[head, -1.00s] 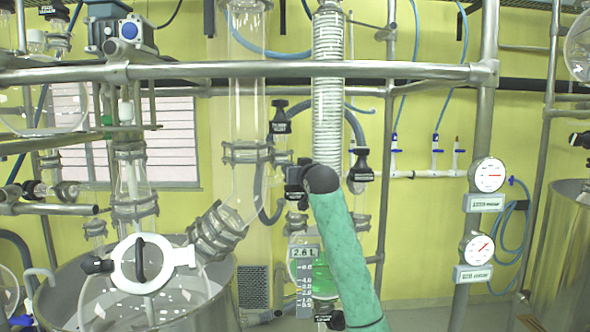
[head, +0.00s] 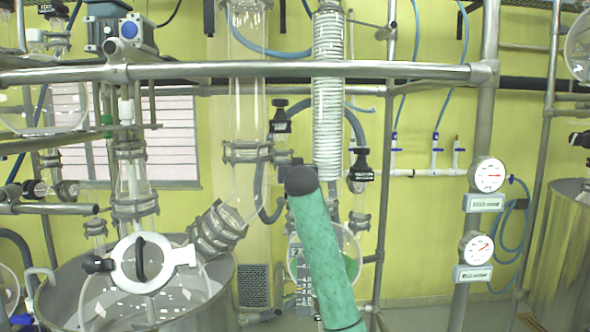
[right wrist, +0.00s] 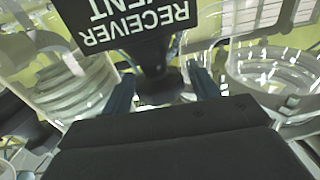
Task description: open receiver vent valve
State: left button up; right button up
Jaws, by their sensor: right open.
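The receiver vent valve has a black handle with an upside-down "RECEIVER VENT" label (right wrist: 140,22) in the right wrist view. Its dark stem and knob (right wrist: 156,80) stand between the two fingers of my right gripper (right wrist: 163,90). The gripper is open, with a finger on each side of the knob, and I see no clear contact. In the head view, my green-sleeved right arm hides the gripper and most of the valve area. The glass receiver (head: 352,250) with green liquid shows partly behind the arm. My left gripper is not in view.
A ribbed condenser column (head: 327,100) stands above the arm. A steel rail (head: 400,71) crosses in front. Other black valve handles (head: 280,122) and (head: 361,165) sit close by. Two gauges (head: 488,175) are on the right, and a large steel vessel (head: 215,300) is at lower left.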

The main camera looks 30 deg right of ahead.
jog(key=m+g+h, duration=0.2)
jog(key=h, duration=0.1)
jog(key=shift+f+m+b, duration=0.1)
jog(key=shift+m+b, duration=0.2)
jog(key=shift+m+g+h+b, duration=0.5)
jog(key=shift+m+g+h, duration=0.9)
jog(key=shift+g+h, duration=0.3)
jog(key=shift+c, duration=0.2)
jog(key=c, duration=0.7)
jog(key=shift+n+t+y, duration=1.1)
jog(key=shift+t, duration=0.2)
jog(key=n+t+y, duration=0.1)
jog(key=n+y, duration=0.1)
jog(key=n+t+y+p, duration=0.1)
jog(key=t+y, duration=0.1)
jog(key=y, duration=0.1)
jog(key=shift+s+d+n+p, duration=0.1)
jog(key=shift+n+p, duration=0.2)
jog(key=shift+n, duration=0.1)
jog(key=shift+n+t+y, duration=0.8)
jog(key=shift+n+y, duration=0.4)
jog(key=shift+y, duration=0.6)
